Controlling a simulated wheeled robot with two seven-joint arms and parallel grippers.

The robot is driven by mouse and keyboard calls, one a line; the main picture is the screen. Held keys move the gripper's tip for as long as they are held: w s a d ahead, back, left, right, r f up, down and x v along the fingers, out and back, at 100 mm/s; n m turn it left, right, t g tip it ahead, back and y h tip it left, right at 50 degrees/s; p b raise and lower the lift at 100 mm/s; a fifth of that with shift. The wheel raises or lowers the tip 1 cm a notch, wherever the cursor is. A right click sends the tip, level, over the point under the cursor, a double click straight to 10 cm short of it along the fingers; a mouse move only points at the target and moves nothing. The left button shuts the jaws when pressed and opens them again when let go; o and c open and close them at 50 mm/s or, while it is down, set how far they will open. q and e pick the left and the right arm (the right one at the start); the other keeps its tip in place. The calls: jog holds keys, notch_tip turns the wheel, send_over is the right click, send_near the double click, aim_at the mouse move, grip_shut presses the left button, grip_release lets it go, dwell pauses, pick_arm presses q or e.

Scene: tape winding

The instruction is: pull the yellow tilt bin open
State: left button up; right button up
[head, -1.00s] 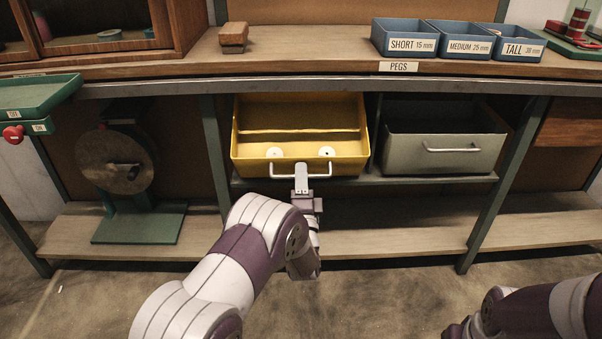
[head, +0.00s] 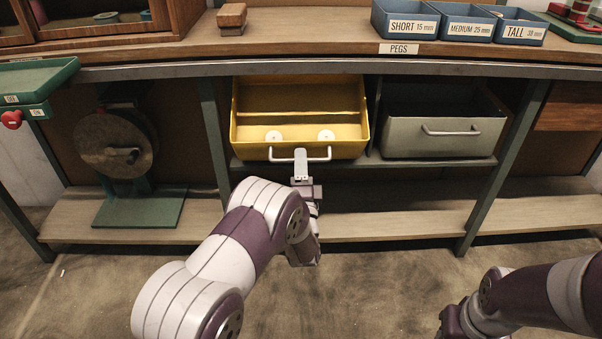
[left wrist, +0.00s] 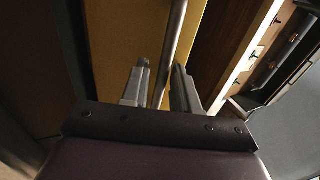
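The yellow tilt bin (head: 350,148) sits in the shelf under the workbench. Its inside shows from above, with two white round pieces in it. Its metal handle (head: 319,159) runs along the front; the handle also shows in the left wrist view (left wrist: 175,38). My left gripper (head: 301,155) is at the middle of this handle. In the left wrist view, the fingers of my left gripper (left wrist: 161,80) stand apart with the handle bar between them, closer to the right finger, and a gap on the left. My right arm shows at lower right; its gripper is not clearly seen.
A grey bin (head: 440,137) with its own handle sits right of the yellow one. A round disc on a green stand (head: 140,208) is at the left. Blue peg trays (head: 405,24) and a wooden block (head: 232,18) are on the benchtop.

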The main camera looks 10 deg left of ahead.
pick_arm(q)
jog(key=p+v, duration=0.4)
jog(key=v, duration=0.8)
